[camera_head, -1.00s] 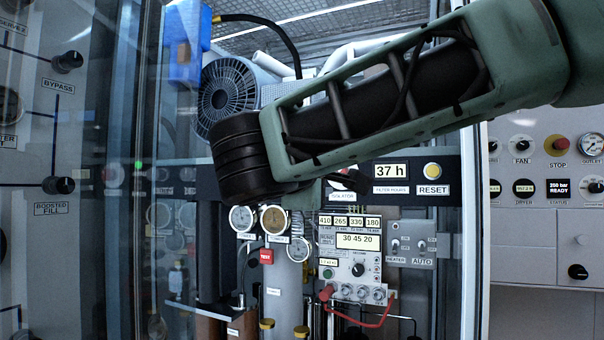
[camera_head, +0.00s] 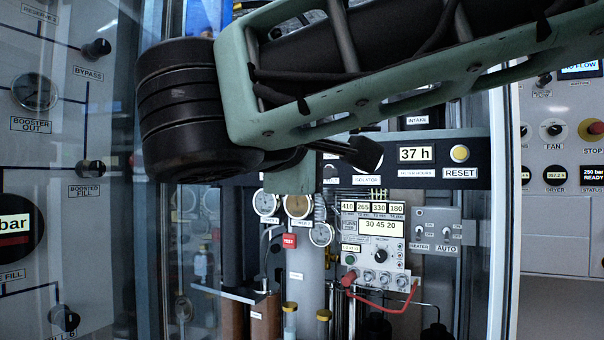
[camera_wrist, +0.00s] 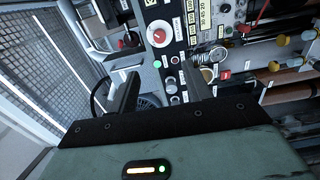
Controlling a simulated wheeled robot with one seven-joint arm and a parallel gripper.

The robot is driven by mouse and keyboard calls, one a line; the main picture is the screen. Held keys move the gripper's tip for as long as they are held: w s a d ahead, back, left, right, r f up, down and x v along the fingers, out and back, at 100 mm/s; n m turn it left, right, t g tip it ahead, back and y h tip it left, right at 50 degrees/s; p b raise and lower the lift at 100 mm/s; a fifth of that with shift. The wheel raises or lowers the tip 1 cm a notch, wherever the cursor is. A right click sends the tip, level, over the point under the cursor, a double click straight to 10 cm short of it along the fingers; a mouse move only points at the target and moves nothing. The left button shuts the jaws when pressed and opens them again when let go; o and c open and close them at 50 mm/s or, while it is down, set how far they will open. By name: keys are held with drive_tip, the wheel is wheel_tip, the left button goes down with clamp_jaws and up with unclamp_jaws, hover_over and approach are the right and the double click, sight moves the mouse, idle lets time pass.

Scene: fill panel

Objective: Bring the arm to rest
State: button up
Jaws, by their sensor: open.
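My green arm (camera_head: 400,85) stretches from the upper right across the head view, with its black wrist joint (camera_head: 190,110) at the upper left, in front of the open cabinet. In the wrist view my gripper (camera_wrist: 159,72) is open, its two dark fingers apart with nothing held between them. The fingers point at the cabinet's equipment, and I see no contact. In the head view the gripper is mostly hidden behind the arm; a dark piece below the arm may be one finger.
The fill panel (camera_head: 375,245) has switches and a red hose (camera_head: 385,306). Gauges (camera_head: 298,205) and a red tag (camera_head: 289,241) sit beside it. A glass door (camera_head: 125,260) and gauge panel (camera_head: 60,150) stand left; a STOP button (camera_head: 592,129) is right.

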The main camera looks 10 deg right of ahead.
drive_tip(key=s+d+f+n+g+y+p, duration=0.1)
drive_tip(key=s+d+f+g+y+p, duration=0.15)
drive_tip(key=f, duration=0.45)
drive_tip(key=s+d+f+n+g+y+p, duration=0.1)
drive_tip(key=f+g, duration=0.2)
drive_tip(key=f, duration=0.3)
drive_tip(key=s+d+f+g+y+p, duration=0.1)
drive_tip(key=s+f+g+y, duration=0.15)
drive_tip(key=f, duration=0.45)
drive_tip(key=s+f+m+g+y+p, duration=0.4)
drive_tip(key=s+f+m+g+y, duration=0.1)
drive_tip(key=s+f, duration=0.5)
drive_tip(key=shift+s+f+g, duration=0.15)
drive_tip(key=shift+s+g, duration=0.65)
drive_tip(key=shift+s, duration=0.6)
drive_tip(key=shift+d, duration=0.1)
